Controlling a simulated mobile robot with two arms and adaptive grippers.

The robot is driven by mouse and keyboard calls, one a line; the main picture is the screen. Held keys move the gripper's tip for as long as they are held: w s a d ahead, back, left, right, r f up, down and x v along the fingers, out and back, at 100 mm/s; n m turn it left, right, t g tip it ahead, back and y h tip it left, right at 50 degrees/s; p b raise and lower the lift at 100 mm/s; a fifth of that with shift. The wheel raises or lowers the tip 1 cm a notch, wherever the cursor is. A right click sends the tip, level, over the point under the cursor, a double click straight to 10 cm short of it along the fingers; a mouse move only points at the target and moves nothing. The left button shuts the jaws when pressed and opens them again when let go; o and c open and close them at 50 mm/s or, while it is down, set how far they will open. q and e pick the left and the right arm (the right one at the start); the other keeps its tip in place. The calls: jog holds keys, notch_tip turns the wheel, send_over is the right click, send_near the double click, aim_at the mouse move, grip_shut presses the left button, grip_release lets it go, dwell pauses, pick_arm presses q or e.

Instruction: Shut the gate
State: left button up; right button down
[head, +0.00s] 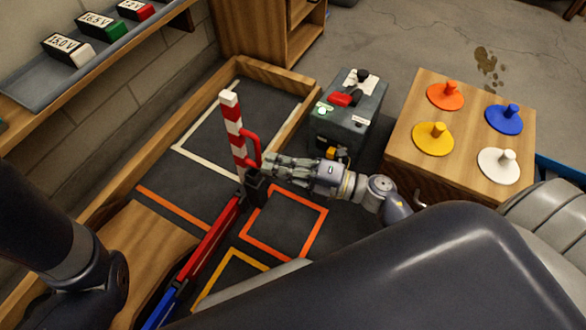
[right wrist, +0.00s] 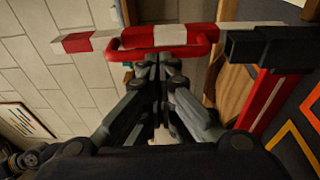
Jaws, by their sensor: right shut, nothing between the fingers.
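The gate is a red-and-white striped bar (head: 232,130) that stands upright from a dark pivot block (head: 257,187). A red loop handle (head: 253,148) sticks out from its right side. In the right wrist view the striped bar (right wrist: 90,42) runs across the top, with the handle (right wrist: 190,52) in front of it. My right gripper (head: 267,164) is shut and empty, with its fingertips at the handle. In the right wrist view its fingertips (right wrist: 158,58) meet at the handle's middle; I cannot tell whether they touch it. My left gripper is out of view.
A grey control box (head: 345,130) with a red lever stands behind my right gripper. A wooden block (head: 465,150) with coloured knobbed discs is at the right. A red rail (head: 208,240) runs toward the front from the pivot. A shelf (head: 110,55) with labelled blocks is at the upper left.

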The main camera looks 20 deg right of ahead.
jog(key=shift+w+a, duration=0.35)
jog(key=shift+a, duration=0.1)
jog(key=shift+r, duration=0.15)
